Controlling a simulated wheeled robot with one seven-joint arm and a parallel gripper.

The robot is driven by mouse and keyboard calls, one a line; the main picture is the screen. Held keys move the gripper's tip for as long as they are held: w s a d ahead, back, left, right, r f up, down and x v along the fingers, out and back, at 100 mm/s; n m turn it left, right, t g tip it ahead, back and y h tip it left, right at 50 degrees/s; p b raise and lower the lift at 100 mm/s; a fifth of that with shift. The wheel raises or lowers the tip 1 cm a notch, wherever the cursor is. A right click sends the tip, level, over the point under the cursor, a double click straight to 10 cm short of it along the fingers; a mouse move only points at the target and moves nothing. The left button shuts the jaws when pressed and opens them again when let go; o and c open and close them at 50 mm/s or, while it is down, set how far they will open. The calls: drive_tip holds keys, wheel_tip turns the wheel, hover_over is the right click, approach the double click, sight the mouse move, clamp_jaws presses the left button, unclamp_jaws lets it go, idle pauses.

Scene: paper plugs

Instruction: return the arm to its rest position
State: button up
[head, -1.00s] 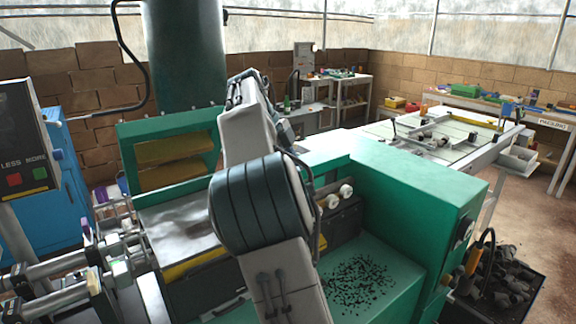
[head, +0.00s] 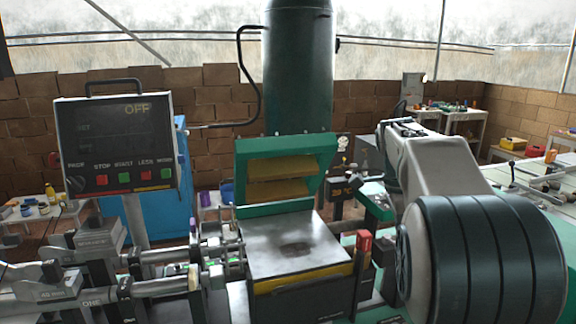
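My arm shows at the right of the head view, with a pale link and a large dark ribbed joint in front of the green machine. My gripper cannot be made out in this view, so whether it is open or holds anything is hidden. The green machine (head: 285,147) stands in the middle with its hinged lid raised. A flat metal plate (head: 270,240) lies below the lid, with a dark patch on it.
A control box (head: 118,145) reading OFF stands at the left, before a blue cabinet (head: 160,215). Metal rods and clamps (head: 150,257) fill the lower left. A tall dark green cylinder (head: 298,70) rises behind the machine. White shelves (head: 466,122) stand at the back right.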

drive_tip(key=s+a+f+n+t, duration=0.1)
drive_tip(key=s+a+f+n, duration=0.2)
drive_tip(key=s+n, duration=0.3)
drive_tip(key=s+a+f+n+t+y, duration=0.1)
drive_tip(key=s+a+f+n, duration=0.3)
drive_tip(key=s+n, duration=0.3)
drive_tip(key=s+a+f+n+t+y, duration=0.1)
drive_tip(key=s+a+f+n, duration=0.2)
drive_tip(key=s+f+n, duration=0.2)
drive_tip(key=s+n, duration=0.1)
drive_tip(key=s, duration=0.2)
drive_tip(key=shift+s+a+f, duration=0.15)
drive_tip(key=shift+s+a, duration=0.1)
drive_tip(key=shift+s, duration=0.05)
